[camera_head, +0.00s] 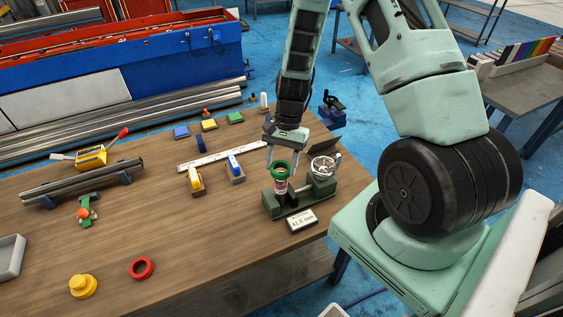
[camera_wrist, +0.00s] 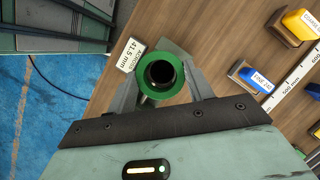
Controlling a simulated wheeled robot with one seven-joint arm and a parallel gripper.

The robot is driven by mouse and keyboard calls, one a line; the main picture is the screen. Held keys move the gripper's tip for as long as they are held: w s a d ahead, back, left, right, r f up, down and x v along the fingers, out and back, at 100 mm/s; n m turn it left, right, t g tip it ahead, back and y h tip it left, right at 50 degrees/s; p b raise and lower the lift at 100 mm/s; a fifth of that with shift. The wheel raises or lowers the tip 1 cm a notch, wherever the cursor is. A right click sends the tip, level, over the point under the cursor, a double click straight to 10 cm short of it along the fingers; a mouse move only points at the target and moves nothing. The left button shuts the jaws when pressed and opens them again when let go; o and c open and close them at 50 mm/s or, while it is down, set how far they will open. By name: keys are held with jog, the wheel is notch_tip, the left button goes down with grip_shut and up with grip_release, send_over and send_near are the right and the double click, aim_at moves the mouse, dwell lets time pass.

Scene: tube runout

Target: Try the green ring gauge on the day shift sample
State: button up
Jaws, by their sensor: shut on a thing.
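The green ring gauge (camera_head: 280,167) is held between the fingers of my gripper (camera_head: 283,160), at the green fixture (camera_head: 292,206) near the table's right edge. It also shows in the wrist view (camera_wrist: 141,74), where my gripper (camera_wrist: 161,84) is shut on it from both sides. Directly below the ring in the head view is a short upright piece with pink and white bands (camera_head: 280,187), standing on the fixture. In the wrist view a dark round opening with a grey rim shows inside the ring. I cannot tell whether the ring is around the piece or only above it.
A handwheel (camera_head: 323,166) stands beside the piece, and a "41.5 mm" card (camera_head: 301,220) lies in front. A red ring (camera_head: 141,268) and a yellow stepped piece (camera_head: 83,286) lie at the front left. Yellow and blue-handled blocks (camera_head: 195,180) stand left of the fixture.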

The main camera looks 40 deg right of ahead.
jog(key=shift+f+b, duration=1.1)
jog(key=shift+f, duration=0.6)
jog(key=shift+r, duration=0.1)
dwell(0.4)
notch_tip(320, 180, up, 7)
jog(key=p, duration=0.5)
jog(key=shift+p, duration=0.35)
